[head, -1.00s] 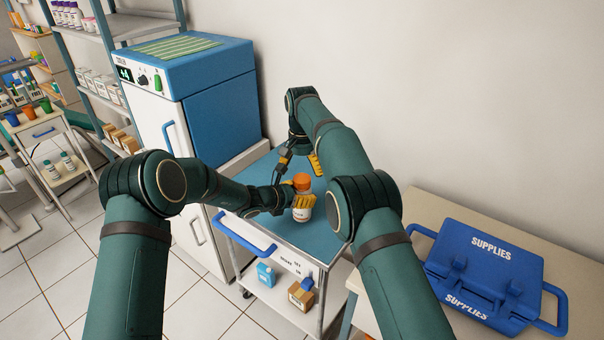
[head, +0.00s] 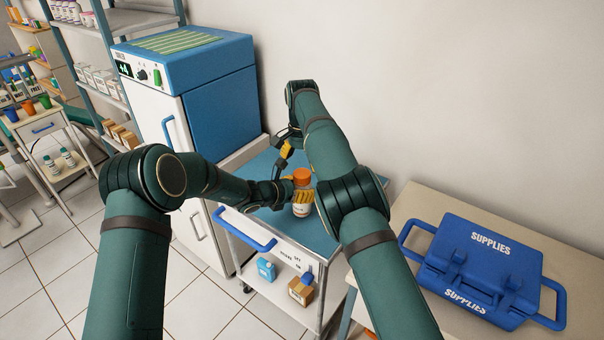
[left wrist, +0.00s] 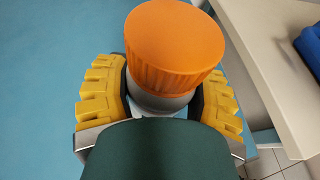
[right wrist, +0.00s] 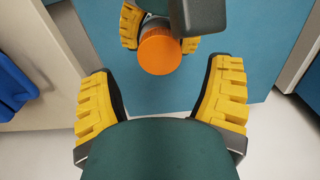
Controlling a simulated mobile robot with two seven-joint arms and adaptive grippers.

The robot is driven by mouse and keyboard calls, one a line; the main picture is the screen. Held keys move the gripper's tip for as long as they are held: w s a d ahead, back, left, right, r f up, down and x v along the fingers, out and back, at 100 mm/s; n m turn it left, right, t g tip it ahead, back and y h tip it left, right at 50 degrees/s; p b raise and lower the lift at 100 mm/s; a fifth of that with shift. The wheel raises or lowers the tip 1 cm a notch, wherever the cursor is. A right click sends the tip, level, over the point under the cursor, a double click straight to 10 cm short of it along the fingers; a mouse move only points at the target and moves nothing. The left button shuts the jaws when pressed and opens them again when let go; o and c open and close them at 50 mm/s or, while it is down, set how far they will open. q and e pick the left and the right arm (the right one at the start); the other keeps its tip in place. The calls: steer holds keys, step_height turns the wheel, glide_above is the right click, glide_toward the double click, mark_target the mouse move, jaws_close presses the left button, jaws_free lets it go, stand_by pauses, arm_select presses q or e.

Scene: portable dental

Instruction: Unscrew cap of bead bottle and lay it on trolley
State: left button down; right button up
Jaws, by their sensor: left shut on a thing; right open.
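The bead bottle (head: 301,209) stands upright on the blue-topped trolley (head: 325,246), its orange cap (head: 302,176) on top. My left gripper (head: 301,196) is shut around the bottle just below the cap. In the left wrist view the yellow fingers (left wrist: 160,103) flank the bottle neck and the orange cap (left wrist: 174,45) fills the top. My right gripper (head: 286,150) is open and empty, behind and above the bottle. In the right wrist view the cap (right wrist: 159,52) shows beyond and between the open fingers (right wrist: 163,95), apart from them.
A blue supplies case (head: 480,262) lies on a beige table at the right. A white cabinet with a blue unit (head: 190,70) stands left of the trolley. The trolley top around the bottle is largely bare.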

mark_target(302, 173)
steer(key=shift+f, duration=2.45)
steer(key=c, duration=1.3)
steer(key=n, duration=0.5)
steer(key=o, duration=1.3)
steer(key=shift+r, duration=0.1)
